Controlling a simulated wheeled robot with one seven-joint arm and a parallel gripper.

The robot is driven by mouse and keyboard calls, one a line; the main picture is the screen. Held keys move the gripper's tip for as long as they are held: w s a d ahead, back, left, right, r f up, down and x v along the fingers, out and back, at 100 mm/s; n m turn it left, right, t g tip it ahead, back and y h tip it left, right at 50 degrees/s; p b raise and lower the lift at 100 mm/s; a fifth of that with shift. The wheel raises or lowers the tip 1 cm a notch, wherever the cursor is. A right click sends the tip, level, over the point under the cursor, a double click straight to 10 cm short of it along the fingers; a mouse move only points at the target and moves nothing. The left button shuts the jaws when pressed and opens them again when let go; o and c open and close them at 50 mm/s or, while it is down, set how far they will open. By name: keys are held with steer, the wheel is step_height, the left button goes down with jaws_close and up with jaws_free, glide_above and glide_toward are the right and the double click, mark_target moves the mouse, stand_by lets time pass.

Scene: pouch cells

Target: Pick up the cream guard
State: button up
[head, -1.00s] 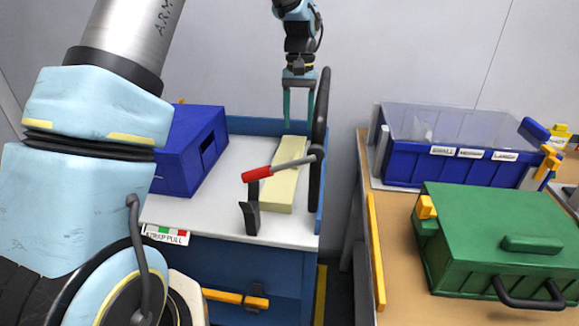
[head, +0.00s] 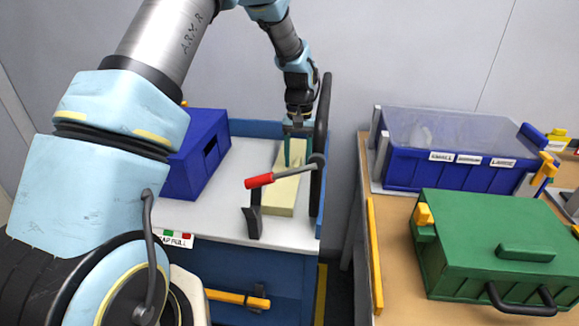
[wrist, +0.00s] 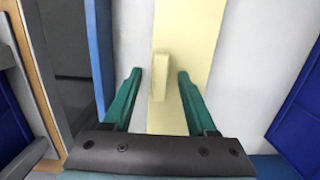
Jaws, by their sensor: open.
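The cream guard (head: 279,197) is a long, flat cream piece lying on the white worktop of the blue bench. In the wrist view the guard (wrist: 185,45) has a small raised cream grip (wrist: 161,78) on top. My gripper (head: 297,158) is over the far part of the guard, pointing down. In the wrist view my gripper (wrist: 160,73) is open and empty, its teal fingertips on either side of the raised grip with gaps at both. Whether the tips are level with the grip is hard to tell. A lever hides part of the guard in the head view.
A red-handled lever (head: 260,181) crosses in front of the guard, with a black upright (head: 252,220) near it. A tall black post (head: 322,120) stands at the right edge. A blue box (head: 190,165) is left. A green case (head: 500,245) sits on the right table.

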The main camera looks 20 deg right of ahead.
jaws_close()
stand_by(0.3)
stand_by(0.3)
